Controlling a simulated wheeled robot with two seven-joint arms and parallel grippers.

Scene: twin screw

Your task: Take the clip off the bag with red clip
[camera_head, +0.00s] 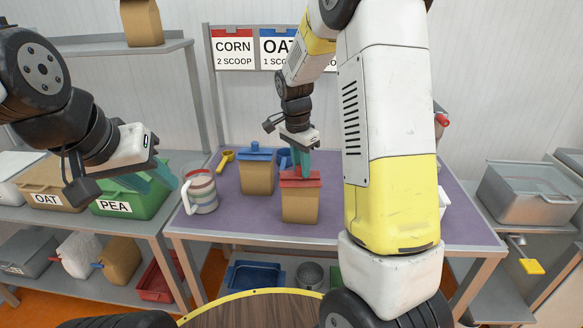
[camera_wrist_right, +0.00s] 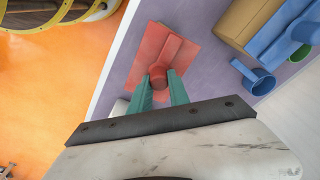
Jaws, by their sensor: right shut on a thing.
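The tan bag (camera_head: 300,207) stands upright near the front edge of the purple-topped table, with the red clip (camera_head: 308,182) across its top. My right gripper (camera_head: 301,165) reaches down over it from above. In the right wrist view its two teal fingers are shut on the round knob of the red clip (camera_wrist_right: 166,52). The clip still sits on the bag in the head view. The bag itself is mostly hidden under the clip in the wrist view. My left gripper (camera_head: 150,180) is empty at the left, above the green PEA bin, with its teal fingers apart.
A second tan bag (camera_head: 256,178) with a blue clip (camera_head: 256,152) stands close behind and left. A striped pitcher (camera_head: 200,190) and a yellow scoop (camera_head: 224,158) are further left. A green PEA bin (camera_head: 125,205) sits on the left shelf. A blue scoop (camera_wrist_right: 258,79) lies near the bags.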

